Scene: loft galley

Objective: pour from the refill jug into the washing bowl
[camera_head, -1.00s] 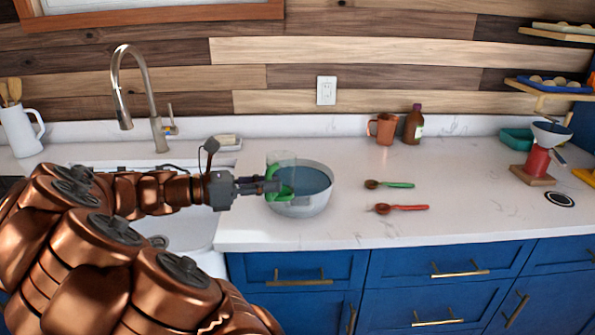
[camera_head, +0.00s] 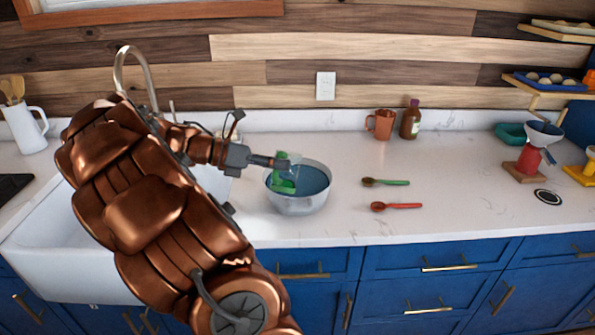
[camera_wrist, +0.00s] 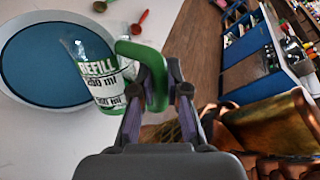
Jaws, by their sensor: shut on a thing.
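The refill jug (camera_head: 284,184) is small and clear with a green handle and reads "REFILL" in the wrist view (camera_wrist: 100,80). My gripper (camera_head: 280,163) is shut on its green handle; the wrist view shows the fingers (camera_wrist: 158,88) on either side of it. The jug is tilted over the left part of the washing bowl (camera_head: 300,206). The bowl is pale grey outside and blue inside, and stands on the counter; it also shows in the wrist view (camera_wrist: 18,88). I cannot make out any stream or the jug's contents.
A green spoon (camera_head: 386,182) and a red spoon (camera_head: 397,206) lie right of the bowl. A copper-coloured mug (camera_head: 380,125) and a brown bottle (camera_head: 410,121) stand behind. The sink (camera_head: 75,238) is on the left.

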